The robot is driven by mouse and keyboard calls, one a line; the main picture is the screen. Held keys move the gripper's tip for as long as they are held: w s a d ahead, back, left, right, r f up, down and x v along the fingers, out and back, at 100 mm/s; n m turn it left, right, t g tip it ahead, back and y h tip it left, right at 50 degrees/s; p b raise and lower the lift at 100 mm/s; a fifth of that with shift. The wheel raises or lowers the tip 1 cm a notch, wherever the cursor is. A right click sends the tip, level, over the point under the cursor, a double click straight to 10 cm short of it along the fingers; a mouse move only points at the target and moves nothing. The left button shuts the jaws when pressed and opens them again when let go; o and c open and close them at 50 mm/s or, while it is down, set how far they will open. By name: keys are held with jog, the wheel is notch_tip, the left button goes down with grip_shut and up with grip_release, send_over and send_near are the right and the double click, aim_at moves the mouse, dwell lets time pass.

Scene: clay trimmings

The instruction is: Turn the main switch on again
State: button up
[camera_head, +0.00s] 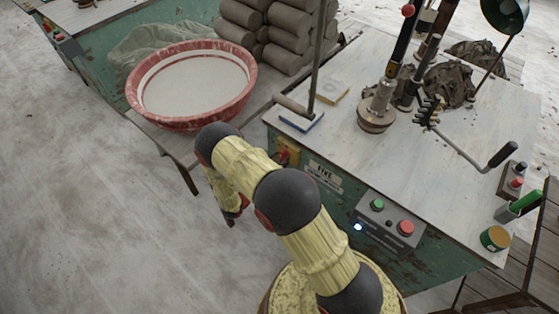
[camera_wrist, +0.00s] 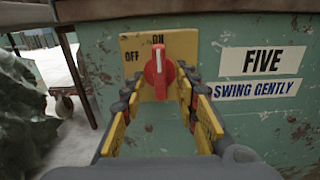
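The main switch is a red rotary knob (camera_wrist: 158,72) on a yellow plate (camera_wrist: 130,45) on the green bench side. ON is printed at the top of the plate and OFF at the left. The knob's pale pointer mark is up, towards ON. My gripper (camera_wrist: 158,92) is open, with one yellow-padded finger on each side of the knob; I cannot tell whether either finger touches it. In the head view the yellow plate (camera_head: 288,147) shows just right of my arm, and my fingertips cannot be made out there.
Labels FIVE (camera_wrist: 262,61) and SWING GENTLY (camera_wrist: 256,89) are right of the switch. A control box (camera_head: 388,222) has green and red buttons and a lit bluish-white lamp (camera_head: 358,227). A red basin (camera_head: 190,118) and clay rolls (camera_head: 280,45) stand to the left.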

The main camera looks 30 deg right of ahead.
jog(key=v, duration=1.1)
jog(key=shift+a, duration=0.3)
